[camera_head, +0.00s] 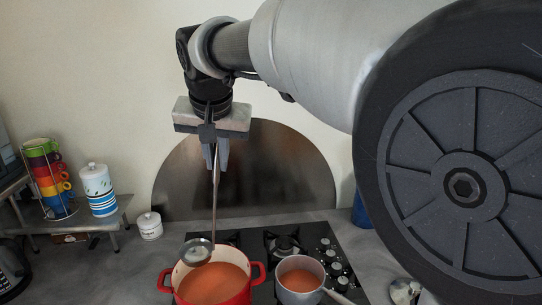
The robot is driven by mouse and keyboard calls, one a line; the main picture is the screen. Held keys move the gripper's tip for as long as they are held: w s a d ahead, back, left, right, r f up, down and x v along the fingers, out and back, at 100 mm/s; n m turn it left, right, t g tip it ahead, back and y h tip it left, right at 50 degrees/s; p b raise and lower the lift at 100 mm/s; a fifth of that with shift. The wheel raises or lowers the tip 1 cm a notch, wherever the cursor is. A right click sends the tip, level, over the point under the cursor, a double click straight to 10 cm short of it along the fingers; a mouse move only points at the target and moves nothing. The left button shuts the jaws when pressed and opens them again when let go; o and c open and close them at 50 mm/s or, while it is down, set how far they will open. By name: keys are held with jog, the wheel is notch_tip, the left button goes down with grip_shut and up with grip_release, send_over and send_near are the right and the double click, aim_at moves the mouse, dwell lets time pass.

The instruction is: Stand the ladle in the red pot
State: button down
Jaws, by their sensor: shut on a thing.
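My gripper (215,156) points down above the hob and is shut on the ladle's handle near its upper end. The ladle (215,205) hangs upright, with its round metal bowl (197,252) at the bottom. The bowl shows over the back left part of the red pot (247,293), in front of its rim in the picture. I cannot tell whether the bowl touches the pot or is below the rim. The red pot has two side handles and holds an orange-red liquid.
A grey saucepan (301,260) with orange liquid stands right of the red pot on the black hob (333,245). A small white jar (149,226), a striped canister (98,190) and stacked coloured mugs (48,178) are at left. A blue container (361,211) stands behind at right.

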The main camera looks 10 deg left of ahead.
notch_tip(320, 180, down, 14)
jog(key=b, duration=1.1)
jog(key=shift+f, duration=0.2)
dwell(0.5)
jog(key=c, duration=1.7)
grip_release()
jog(key=shift+o, duration=0.2)
jog(key=p+v, duration=0.2)
jog(key=v, duration=1.5)
jog(key=s+d+f+h+p, duration=0.1)
jog(key=d+p, duration=0.1)
jog(key=d, duration=0.7)
jog(key=s+d+f+p, duration=0.1)
jog(key=d+f+p, duration=0.1)
jog(key=d, duration=0.8)
jog(key=s+d+f+m+h+p, duration=0.1)
jog(key=s+d+f+p, duration=0.1)
jog(key=s+d+f, duration=0.9)
jog(key=shift+d, duration=1)
